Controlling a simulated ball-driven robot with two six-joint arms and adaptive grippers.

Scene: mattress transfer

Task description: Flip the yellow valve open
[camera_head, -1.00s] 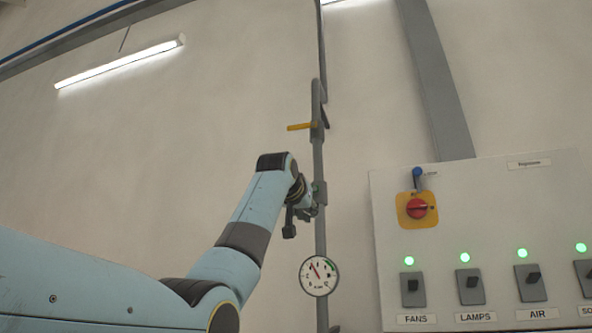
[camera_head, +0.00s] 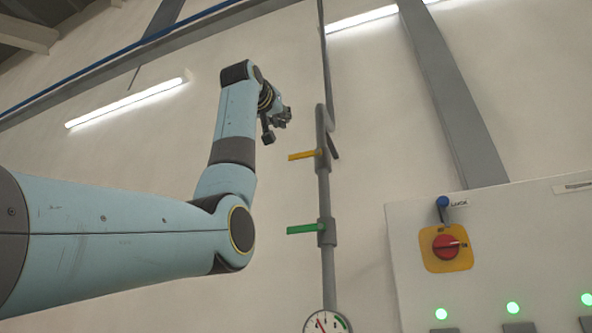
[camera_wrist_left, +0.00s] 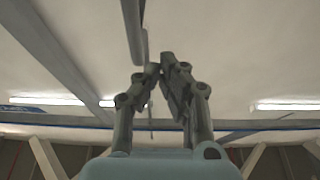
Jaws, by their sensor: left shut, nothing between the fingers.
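The yellow valve handle (camera_head: 303,155) sticks out level to the left from a grey vertical pipe (camera_head: 326,190) in the head view. My left gripper (camera_head: 286,117) is above the yellow handle and a little to its left, apart from it. In the left wrist view my left gripper (camera_wrist_left: 160,68) has its fingertips together with nothing between them. The yellow handle cannot be made out in that view. My right gripper does not show.
A green valve handle (camera_head: 304,228) sits lower on the same pipe, also pointing left. A gauge (camera_head: 325,321) is cut off at the bottom. A control panel (camera_head: 415,270) with a red knob (camera_head: 446,247) stands at right. The wall left of the pipe is clear.

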